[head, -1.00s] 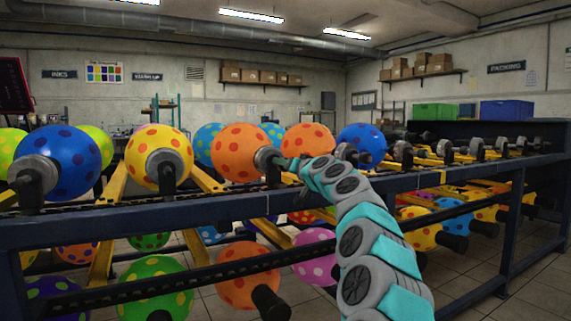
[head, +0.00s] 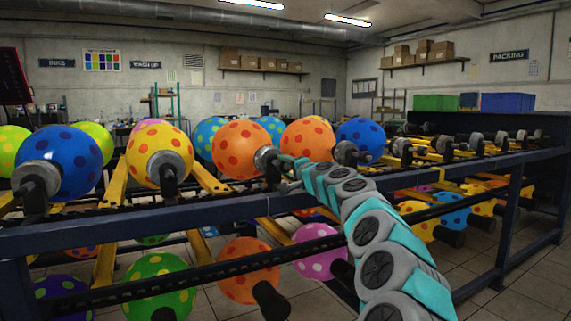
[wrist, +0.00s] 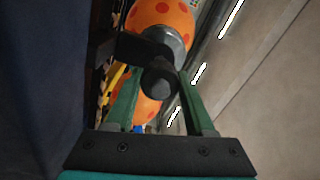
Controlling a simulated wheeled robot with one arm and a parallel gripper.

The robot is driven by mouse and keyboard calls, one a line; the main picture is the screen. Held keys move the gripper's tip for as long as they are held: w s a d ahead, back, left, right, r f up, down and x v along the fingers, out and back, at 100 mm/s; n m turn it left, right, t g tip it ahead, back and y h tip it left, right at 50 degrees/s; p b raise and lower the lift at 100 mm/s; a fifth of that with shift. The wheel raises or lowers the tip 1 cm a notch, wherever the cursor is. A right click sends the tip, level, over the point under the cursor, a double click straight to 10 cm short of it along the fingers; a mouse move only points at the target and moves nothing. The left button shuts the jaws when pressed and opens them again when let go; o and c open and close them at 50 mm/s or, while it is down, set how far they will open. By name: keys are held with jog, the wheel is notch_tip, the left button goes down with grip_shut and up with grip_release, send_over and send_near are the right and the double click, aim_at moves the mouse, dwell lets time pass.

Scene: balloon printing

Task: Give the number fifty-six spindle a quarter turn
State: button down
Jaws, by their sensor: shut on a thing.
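An orange balloon with darker dots (head: 238,150) sits on a grey-hubbed spindle (head: 265,161) in the upper row of the rack. My gripper (head: 284,168) is at the near end of this spindle, with the arm reaching in from the lower right. In the wrist view my gripper's green fingers (wrist: 157,90) stand on either side of the spindle's dark round end (wrist: 160,79), shut on it. The orange balloon (wrist: 160,14) shows beyond the grey hub. I cannot read any number on the spindle.
A yellow dotted balloon (head: 159,143) and a blue one (head: 72,160) stand to the left on their own spindles. Another orange balloon (head: 307,140) is close on the right. The dark blue rail (head: 110,232) runs below my gripper. Lower balloons hang beneath.

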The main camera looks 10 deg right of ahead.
jog(key=shift+d+m, duration=0.1)
jog(key=shift+m, duration=0.4)
jog(key=shift+c, duration=1.3)
grip_release()
jog(key=shift+s, duration=0.1)
jog(key=shift+b+v, duration=0.4)
jog(key=shift+v, duration=3.4)
